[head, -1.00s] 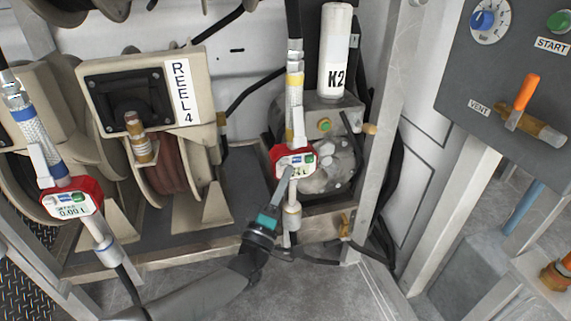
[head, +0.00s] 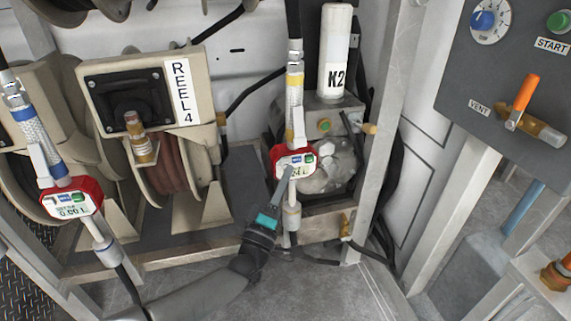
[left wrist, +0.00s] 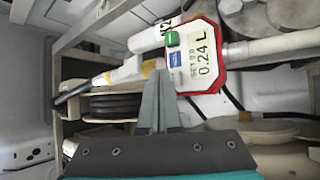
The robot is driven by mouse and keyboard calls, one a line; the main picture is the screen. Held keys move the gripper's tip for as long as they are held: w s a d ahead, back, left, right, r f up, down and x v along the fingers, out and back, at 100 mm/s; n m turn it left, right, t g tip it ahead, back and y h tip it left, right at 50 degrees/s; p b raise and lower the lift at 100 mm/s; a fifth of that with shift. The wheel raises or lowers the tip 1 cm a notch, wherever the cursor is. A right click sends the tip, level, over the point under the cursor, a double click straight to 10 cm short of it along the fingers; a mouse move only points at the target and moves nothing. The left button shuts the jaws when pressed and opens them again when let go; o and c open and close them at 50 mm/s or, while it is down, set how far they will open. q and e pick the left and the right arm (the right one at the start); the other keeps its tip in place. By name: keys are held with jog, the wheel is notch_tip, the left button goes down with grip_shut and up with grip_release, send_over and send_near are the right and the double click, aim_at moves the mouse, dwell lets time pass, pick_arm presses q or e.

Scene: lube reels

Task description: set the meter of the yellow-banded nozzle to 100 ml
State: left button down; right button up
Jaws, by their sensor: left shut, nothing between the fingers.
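The yellow-banded nozzle (head: 295,95) hangs upright right of centre in the head view. Its red-framed meter (head: 308,150) has a blue and a green button above a display. My right gripper is out of view.
A blue-banded nozzle with a similar meter (head: 72,203) reading 0.00 L hangs at left. Reel 4 (head: 165,170) is between them. The K2 canister (head: 334,50) stands behind. A grey control panel (head: 510,90) with an orange-handled vent valve is at right.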

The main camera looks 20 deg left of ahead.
aim_at(309, 159)
pick_arm(q)
jog(key=shift+w+a, duration=0.2)
jog(key=shift+w, duration=0.15)
jog(key=shift+w+a+b, duration=0.45)
jog(key=shift+w+b, duration=0.15)
jog(key=shift+b, duration=0.05)
dwell(1.0)
dwell(0.3)
jog(key=shift+s+d+p, duration=0.65)
jog(key=shift+s, duration=0.3)
jog(key=shift+w+d+b, duration=0.3)
jog(key=shift+w+d, duration=0.25)
jog(key=shift+d, duration=0.25)
jog(key=shift+w+d+b, duration=0.3)
jog(key=shift+w+d, duration=0.2)
jog(key=shift+d, duration=0.35)
jog(key=shift+w+d+b, duration=0.3)
jog(key=shift+w+d, duration=0.25)
jog(key=shift+d, duration=0.25)
